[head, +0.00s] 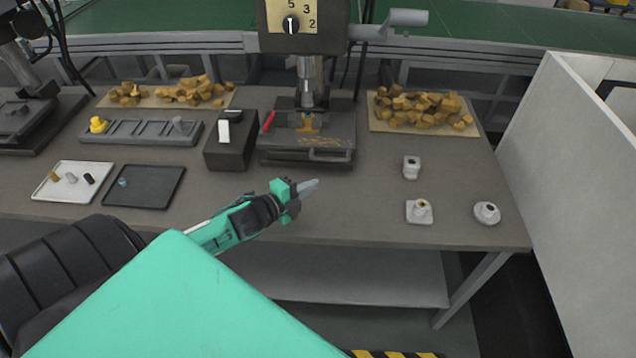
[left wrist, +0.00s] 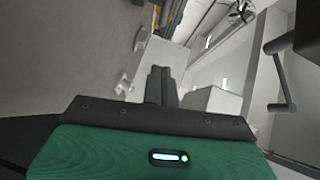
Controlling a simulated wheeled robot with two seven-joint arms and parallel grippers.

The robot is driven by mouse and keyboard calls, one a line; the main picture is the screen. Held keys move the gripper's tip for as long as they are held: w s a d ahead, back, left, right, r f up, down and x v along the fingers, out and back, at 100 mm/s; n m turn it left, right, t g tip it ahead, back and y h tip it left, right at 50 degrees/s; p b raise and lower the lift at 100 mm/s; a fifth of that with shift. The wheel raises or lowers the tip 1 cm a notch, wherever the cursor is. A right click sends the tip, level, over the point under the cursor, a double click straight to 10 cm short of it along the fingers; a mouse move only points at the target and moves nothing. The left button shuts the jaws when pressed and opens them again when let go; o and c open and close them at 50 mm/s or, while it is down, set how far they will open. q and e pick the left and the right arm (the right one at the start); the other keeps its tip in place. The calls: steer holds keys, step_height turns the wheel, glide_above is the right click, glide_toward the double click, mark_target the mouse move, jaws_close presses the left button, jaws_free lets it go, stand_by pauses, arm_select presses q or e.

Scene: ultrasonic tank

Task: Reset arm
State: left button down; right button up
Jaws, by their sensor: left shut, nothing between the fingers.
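My left gripper (head: 308,187) is in the head view, above the front part of the grey table (head: 350,215). Its fingers are shut with nothing between them and point to the right. The left wrist view shows the shut fingers (left wrist: 161,85) from behind. My left arm reaches in from the lower left, with a large green part of my arm covering the bottom of the head view. My right gripper is not in view.
A drill press base (head: 305,150) stands behind the gripper. A dark box (head: 230,150), a white tray (head: 62,190) and a black tray (head: 140,195) are to the left. White fittings (head: 411,168), (head: 419,211), (head: 487,213) stand at right. A white partition (head: 590,190) borders the table's right.

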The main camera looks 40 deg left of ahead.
arm_select(q)
steer(key=s+d+f+n+y, duration=0.1)
steer(key=s+f+n+g+y, duration=0.1)
steer(key=n, duration=0.1)
steer(key=s+d+n, duration=0.1)
steer(key=s, duration=0.1)
steer(key=shift+d+f+n+g+y, duration=0.35)
steer(key=shift+f+n+g+y, duration=0.05)
steer(key=s+d+f+n+g, duration=0.1)
steer(key=s+d+n+g, duration=0.3)
steer(key=s, duration=0.3)
steer(key=s+d+f+n+g+y, duration=0.1)
steer(key=s+d+n+g, duration=0.25)
steer(key=s, duration=0.35)
steer(key=s+d+f+n+g, duration=0.1)
steer(key=s+d+n+g, duration=0.3)
steer(key=s, duration=0.3)
steer(key=s+f+x, duration=0.1)
steer(key=s+x, duration=0.2)
steer(key=x, duration=1.2)
steer(key=s+a+f+x, duration=0.1)
steer(key=s+x, duration=0.3)
steer(key=x, duration=1.1)
steer(key=s+a+f+g, duration=0.1)
steer(key=s+a+f, duration=0.2)
steer(key=s+f, duration=1.6)
steer(key=shift+s+a+g, duration=0.2)
steer(key=shift+s+g, duration=0.15)
steer(key=shift+s, duration=0.05)
